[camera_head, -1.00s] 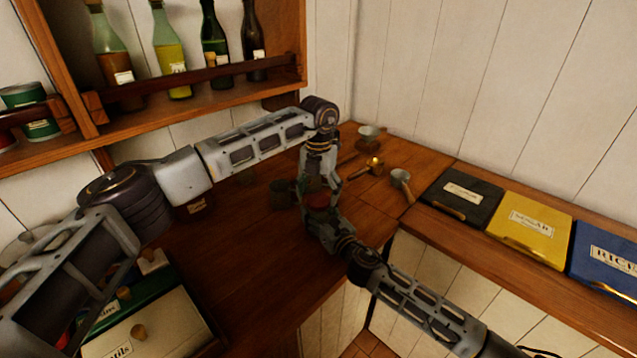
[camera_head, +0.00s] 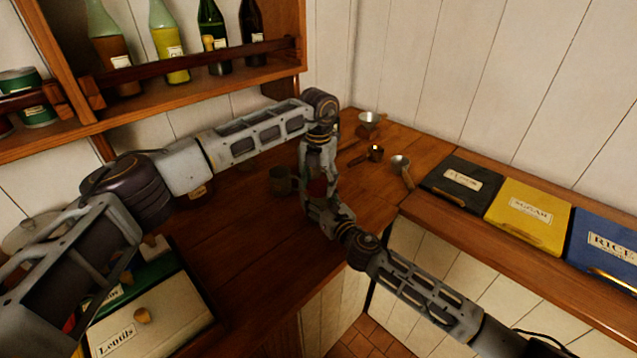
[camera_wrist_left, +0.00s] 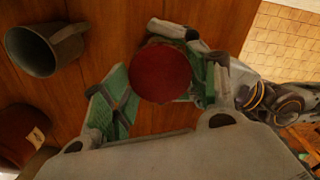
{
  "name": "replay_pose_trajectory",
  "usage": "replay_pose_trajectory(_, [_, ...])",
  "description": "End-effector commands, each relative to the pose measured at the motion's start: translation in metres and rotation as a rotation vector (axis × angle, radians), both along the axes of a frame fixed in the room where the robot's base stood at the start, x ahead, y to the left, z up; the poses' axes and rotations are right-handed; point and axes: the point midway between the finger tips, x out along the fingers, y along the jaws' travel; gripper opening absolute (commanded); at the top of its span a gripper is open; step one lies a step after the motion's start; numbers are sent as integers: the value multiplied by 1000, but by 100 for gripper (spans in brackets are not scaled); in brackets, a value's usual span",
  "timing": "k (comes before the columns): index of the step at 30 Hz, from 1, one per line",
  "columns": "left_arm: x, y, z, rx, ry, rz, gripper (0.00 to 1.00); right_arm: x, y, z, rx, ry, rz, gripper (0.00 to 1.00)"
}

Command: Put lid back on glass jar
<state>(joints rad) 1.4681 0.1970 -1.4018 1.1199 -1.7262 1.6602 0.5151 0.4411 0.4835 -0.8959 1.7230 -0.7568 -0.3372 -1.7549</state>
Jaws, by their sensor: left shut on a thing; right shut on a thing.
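A round red lid (camera_wrist_left: 160,72) lies between the green-padded fingers of my left gripper (camera_wrist_left: 158,98) in the left wrist view. It shows as a small red patch in the head view (camera_head: 317,188). My left gripper reaches down over the counter and is shut on the lid. My right gripper (camera_head: 320,208) comes in from the lower right, close under the left one. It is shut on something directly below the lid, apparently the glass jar. The jar's body is hidden by the lid and fingers, so I cannot tell whether the lid touches its rim.
A grey metal mug (camera_head: 283,182) stands close left of the grippers. A labelled brown container (camera_wrist_left: 25,136) is nearby. Scoops (camera_head: 400,165) lie at the back right, beside black, yellow and blue boxes (camera_head: 530,215). A bottle shelf (camera_head: 200,92) overhangs the left.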

Motion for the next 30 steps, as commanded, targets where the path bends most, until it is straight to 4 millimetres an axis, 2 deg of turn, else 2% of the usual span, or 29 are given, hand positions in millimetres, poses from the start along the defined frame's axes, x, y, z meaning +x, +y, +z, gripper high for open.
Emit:
replay_pose_trajectory(5, [0, 1, 0, 1, 0, -3, 30, 0, 0, 0, 1, 1, 0, 0])
replay_pose_trajectory(6, [0, 1, 0, 1, 0, -3, 60, 0, 0, 0, 1, 1, 0, 0])
replay_pose_trajectory(12, [0, 1, 0, 1, 0, -3, 84, 0, 0, 0, 0, 0, 0, 0])
replay_pose_trajectory(23, [0, 0, 1, 0, 0, -3, 84, 0, 0, 0, 0, 0, 0, 0])
replay_pose_trajectory(30, [1, 0, 13, 1, -1, -3, 84, 0, 0, 0, 0, 0, 0, 0])
